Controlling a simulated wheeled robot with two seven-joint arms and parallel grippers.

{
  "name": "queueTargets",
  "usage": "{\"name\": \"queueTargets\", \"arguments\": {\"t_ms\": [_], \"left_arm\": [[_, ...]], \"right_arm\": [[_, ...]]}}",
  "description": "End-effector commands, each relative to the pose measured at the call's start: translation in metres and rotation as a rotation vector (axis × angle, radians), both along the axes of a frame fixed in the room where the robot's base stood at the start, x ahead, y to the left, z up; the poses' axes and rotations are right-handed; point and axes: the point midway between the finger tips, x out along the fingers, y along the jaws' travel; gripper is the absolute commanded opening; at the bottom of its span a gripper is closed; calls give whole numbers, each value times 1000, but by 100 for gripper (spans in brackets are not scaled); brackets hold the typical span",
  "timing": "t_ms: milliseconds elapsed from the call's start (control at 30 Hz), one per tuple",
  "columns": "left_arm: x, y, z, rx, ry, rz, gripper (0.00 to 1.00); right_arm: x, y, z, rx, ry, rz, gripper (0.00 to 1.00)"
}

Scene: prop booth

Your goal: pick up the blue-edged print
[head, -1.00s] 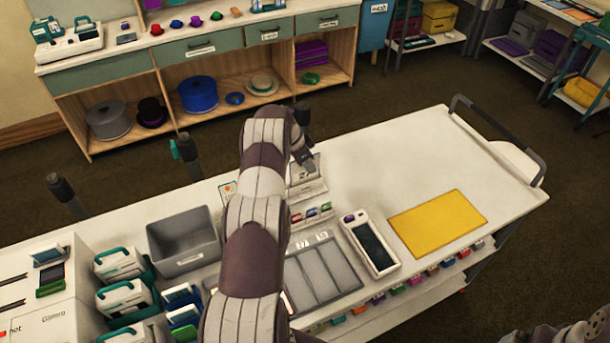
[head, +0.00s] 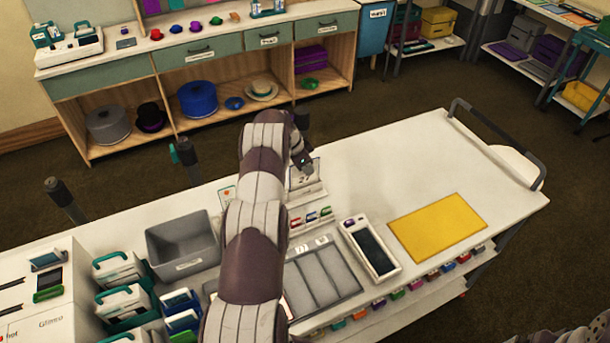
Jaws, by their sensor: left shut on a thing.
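My left gripper (head: 301,164) is at the back of the white cart top, beyond the grey slotted tray. It is shut on a pale print (head: 302,179) with dark marks, which stands close to upright at a small white stand (head: 308,195). The gripper and arm hide part of this print, and I cannot make out its edge colour. Several small items with red, blue and green parts (head: 311,217) sit in a row just in front of the stand. My right gripper is out of view.
A grey bin (head: 183,265) stands left of my arm. The cart's back right is clear. A handle (head: 500,139) rises at its right end.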

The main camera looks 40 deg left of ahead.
Motion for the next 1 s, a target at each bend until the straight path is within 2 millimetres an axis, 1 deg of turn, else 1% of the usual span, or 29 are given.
{"name": "queueTargets", "arguments": {"t_ms": [67,167,200,233,267,367,433,567,700,833,867,900,1000], "left_arm": [[0,0,1,0,0,0,0],[0,0,7,0,1,0,0],[0,0,10,0,1,0,0],[0,0,11,0,0,0,0],[1,0,10,2,-2,0,0],[1,1,26,3,-4,-1,0],[1,1,41,4,-4,0,0],[16,-27,58,1,-2,-5,0],[33,-57,78,2,-3,-5,0],[47,-81,96,2,-2,-3,0],[49,-85,101,2,-2,-3,0],[52,-90,109,1,0,-2,0],[56,-98,114,0,0,-1,0]], "right_arm": [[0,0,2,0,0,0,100],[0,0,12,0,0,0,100],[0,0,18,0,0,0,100],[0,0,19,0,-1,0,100],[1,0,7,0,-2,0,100],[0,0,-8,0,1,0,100],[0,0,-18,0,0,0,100],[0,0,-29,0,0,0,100],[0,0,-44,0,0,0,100],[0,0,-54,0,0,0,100],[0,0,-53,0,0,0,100],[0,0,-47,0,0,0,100],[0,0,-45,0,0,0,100]]}}
